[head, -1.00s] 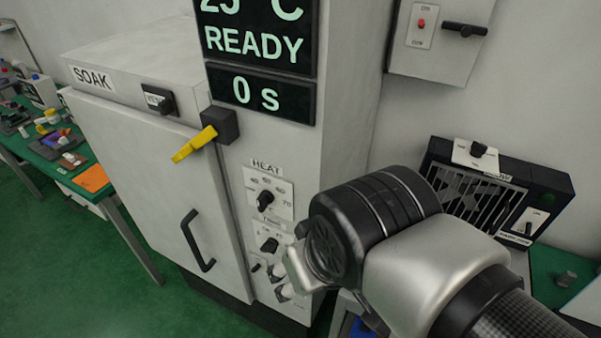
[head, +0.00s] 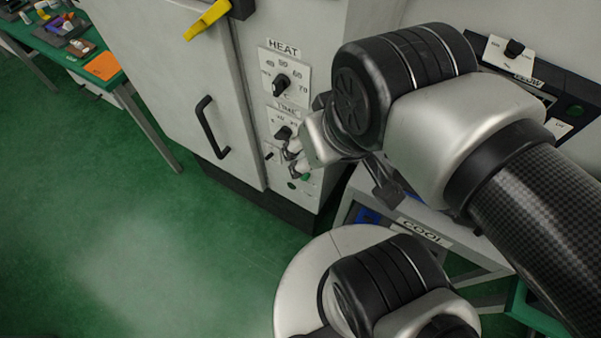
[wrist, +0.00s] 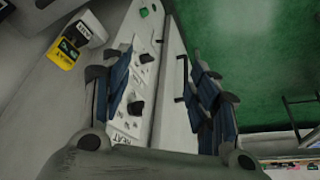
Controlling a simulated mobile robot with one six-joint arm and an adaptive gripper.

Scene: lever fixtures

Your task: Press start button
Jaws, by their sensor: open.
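The grey SOAK cabinet's front panel carries a HEAT dial (head: 281,86) and a TIME dial (head: 283,132). A small green button (head: 305,177) shows low on this panel, partly behind my gripper; a green spot on the panel's far end in the wrist view (wrist: 144,12) looks like the same button. Its label cannot be read. My gripper (head: 294,158) is in front of the lower panel, below the TIME dial. In the wrist view its two fingers (wrist: 160,62) are apart, with nothing between them but the cabinet behind. I cannot tell whether a fingertip touches the panel.
The cabinet door has a black handle (head: 212,127) and a yellow lever (head: 208,19) above. A low unit labelled COOL (head: 425,232) stands right of the cabinet. A dark vented box (head: 575,95) is at upper right, a green table (head: 60,50) at upper left. The green floor in front is clear.

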